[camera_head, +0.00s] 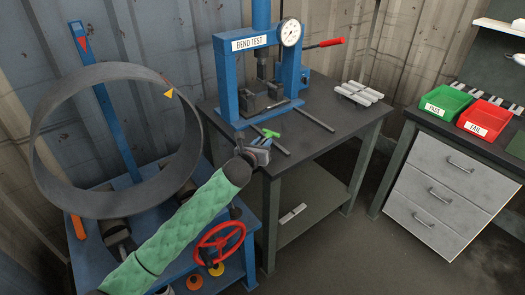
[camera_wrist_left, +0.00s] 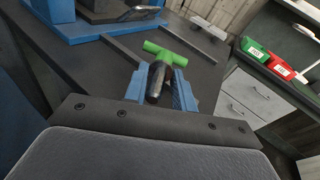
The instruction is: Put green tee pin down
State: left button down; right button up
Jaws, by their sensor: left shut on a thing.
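The green tee pin (camera_head: 267,133) is a green T-shaped handle on a dark shaft. My left gripper (camera_head: 260,146) is shut on it near the front left edge of the dark worktable (camera_head: 330,135). In the left wrist view the green crossbar (camera_wrist_left: 172,53) shows beyond the blue fingers of the left gripper (camera_wrist_left: 160,90), and the dark shaft sits between them with its end toward the camera. I cannot tell whether the pin touches the table. My right gripper is not in view.
A blue bend test press (camera_head: 228,84) stands behind the pin, with two dark bars reaching forward. Light grey bars (camera_head: 359,93) lie at the table's back right. A large grey ring (camera_head: 50,185) and a red handwheel (camera_head: 220,243) are at left. Green (camera_head: 445,103) and red (camera_head: 484,119) bins sit right.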

pick_arm(q)
jog(key=shift+f, duration=0.45)
notch_tip(320, 180, down, 2)
jog(key=shift+p, duration=0.35)
jog(key=shift+f, duration=0.4)
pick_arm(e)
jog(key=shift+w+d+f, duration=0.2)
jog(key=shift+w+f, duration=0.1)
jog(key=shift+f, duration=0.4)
pick_arm(q)
jog(key=shift+f, duration=0.15)
jog(key=c, duration=1.1)
grip_release()
jog(key=shift+c, duration=0.2)
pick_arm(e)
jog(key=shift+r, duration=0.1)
